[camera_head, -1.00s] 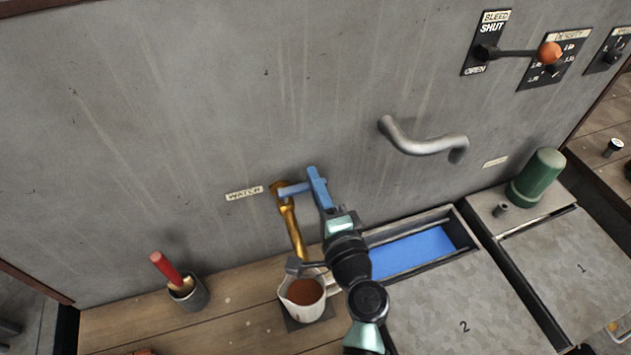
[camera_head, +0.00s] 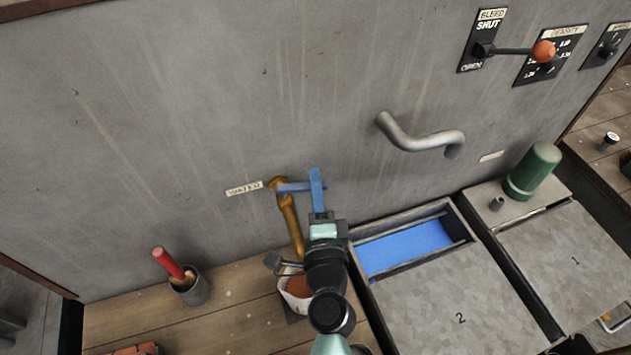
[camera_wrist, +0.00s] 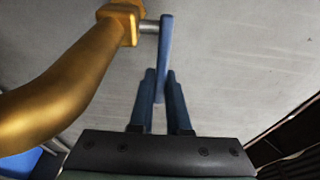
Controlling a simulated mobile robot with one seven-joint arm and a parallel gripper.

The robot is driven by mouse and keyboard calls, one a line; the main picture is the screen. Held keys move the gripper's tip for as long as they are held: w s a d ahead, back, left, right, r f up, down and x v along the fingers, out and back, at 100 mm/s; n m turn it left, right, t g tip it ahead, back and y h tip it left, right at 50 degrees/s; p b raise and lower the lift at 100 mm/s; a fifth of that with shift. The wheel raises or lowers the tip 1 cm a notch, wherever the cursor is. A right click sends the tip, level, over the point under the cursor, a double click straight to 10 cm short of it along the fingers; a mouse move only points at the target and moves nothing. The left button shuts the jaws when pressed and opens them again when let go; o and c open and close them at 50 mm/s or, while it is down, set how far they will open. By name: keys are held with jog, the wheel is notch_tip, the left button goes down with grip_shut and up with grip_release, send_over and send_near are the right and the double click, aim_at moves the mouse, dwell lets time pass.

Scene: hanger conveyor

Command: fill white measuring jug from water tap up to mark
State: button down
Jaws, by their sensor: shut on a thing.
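The brass water tap (camera_head: 290,222) sticks out from the grey wall beside the WATER label, its spout reaching down toward the jug. The white measuring jug (camera_head: 295,305) stands on the bench below the spout with reddish-brown contents. My arm hides much of it. I cannot make out the mark, the level or a running stream. The tap body also shows in the wrist view (camera_wrist: 60,85).
A dark cup (camera_head: 193,290) with a red-handled tool stands left on the wooden bench (camera_head: 225,310). A blue-bottomed trough (camera_head: 405,248) and lid 2 (camera_head: 460,310) lie right of my arm. A bent grey pipe (camera_head: 420,142) juts from the wall above. A green container (camera_head: 533,172) stands farther right.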

jog(key=c, duration=0.9)
grip_release()
jog(key=shift+s+d+b, duration=0.2)
jog(key=shift+s+b, duration=0.55)
jog(key=shift+s, duration=1.4)
jog(key=shift+s+d+b, duration=0.15)
jog(key=shift+s+b, duration=0.6)
jog(key=shift+s, duration=1.45)
jog(key=shift+s+d+b, duration=0.2)
jog(key=shift+s+b, duration=0.55)
jog(key=shift+s, duration=1.4)
